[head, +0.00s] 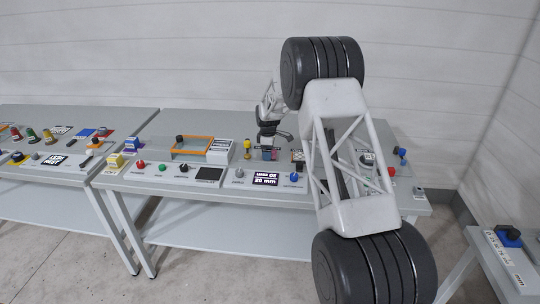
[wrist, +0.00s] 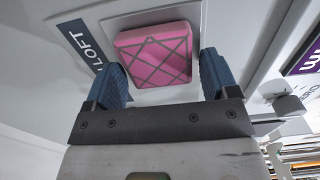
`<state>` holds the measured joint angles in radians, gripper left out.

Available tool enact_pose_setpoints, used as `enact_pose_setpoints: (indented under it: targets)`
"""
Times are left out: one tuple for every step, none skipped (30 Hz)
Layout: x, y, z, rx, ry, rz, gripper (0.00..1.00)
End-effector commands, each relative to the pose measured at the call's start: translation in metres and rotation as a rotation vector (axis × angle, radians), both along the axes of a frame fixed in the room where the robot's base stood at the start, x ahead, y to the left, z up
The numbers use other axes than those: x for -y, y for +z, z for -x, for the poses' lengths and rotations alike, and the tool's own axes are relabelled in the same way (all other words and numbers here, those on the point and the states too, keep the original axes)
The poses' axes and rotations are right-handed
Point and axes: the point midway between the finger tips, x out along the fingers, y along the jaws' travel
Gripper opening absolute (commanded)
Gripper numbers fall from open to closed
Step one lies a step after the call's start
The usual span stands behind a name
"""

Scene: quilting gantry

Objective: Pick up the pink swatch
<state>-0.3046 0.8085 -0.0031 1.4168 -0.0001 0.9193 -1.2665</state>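The pink swatch (wrist: 155,55) is a thick square pad with a dark crossed-line pattern. In the wrist view it lies on a pale square plate (wrist: 148,97) beyond my fingertips. My gripper (wrist: 162,70) is open, with its two blue fingers spread to the left and right of the swatch's near part. Nothing is held, and I cannot tell whether a finger touches the swatch. In the head view my gripper (head: 268,154) is low over the right-hand table, and the swatch cannot be made out clearly there.
A dark "LOFT" label (wrist: 82,44) lies left of the plate. In the head view, an orange-framed tray (head: 192,154) and a white block (head: 220,150) stand left of my gripper. A yellow-topped post (head: 247,148) is close on its left. Knobs and a display (head: 265,178) line the front edge.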

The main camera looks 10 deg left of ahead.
Motion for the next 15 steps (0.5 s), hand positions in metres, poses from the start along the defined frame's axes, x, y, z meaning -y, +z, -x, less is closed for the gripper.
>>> enact_pose_setpoints:
  targets:
    - [0.0, 0.0, 0.0, 0.0, 0.0, 0.0, 0.72]
    - [0.0, 0.0, 0.0, 0.0, 0.0, 0.0, 0.68]
    - [0.0, 0.0, 0.0, 0.0, 0.0, 0.0, 0.61]
    - [0.0, 0.0, 0.0, 0.0, 0.0, 0.0, 0.57]
    - [0.0, 0.0, 0.0, 0.0, 0.0, 0.0, 0.52]
    - [0.0, 0.0, 0.0, 0.0, 0.0, 0.0, 0.46]
    - [0.0, 0.0, 0.0, 0.0, 0.0, 0.0, 0.42]
    - [0.0, 0.0, 0.0, 0.0, 0.0, 0.0, 0.41]
    - [0.0, 0.0, 0.0, 0.0, 0.0, 0.0, 0.41]
    - [0.0, 0.0001, 0.0, 0.0, 0.0, 0.0, 0.41]
    - [0.0, 0.0001, 0.0, 0.0, 0.0, 0.0, 0.37]
    - [0.0, 0.0001, 0.0, 0.0, 0.0, 0.0, 0.37]
    - [0.0, 0.0001, 0.0, 0.0, 0.0, 0.0, 0.37]
    - [0.0, 0.0001, 0.0, 0.0, 0.0, 0.0, 0.37]
    - [0.0, 0.0001, 0.0, 0.0, 0.0, 0.0, 0.37]
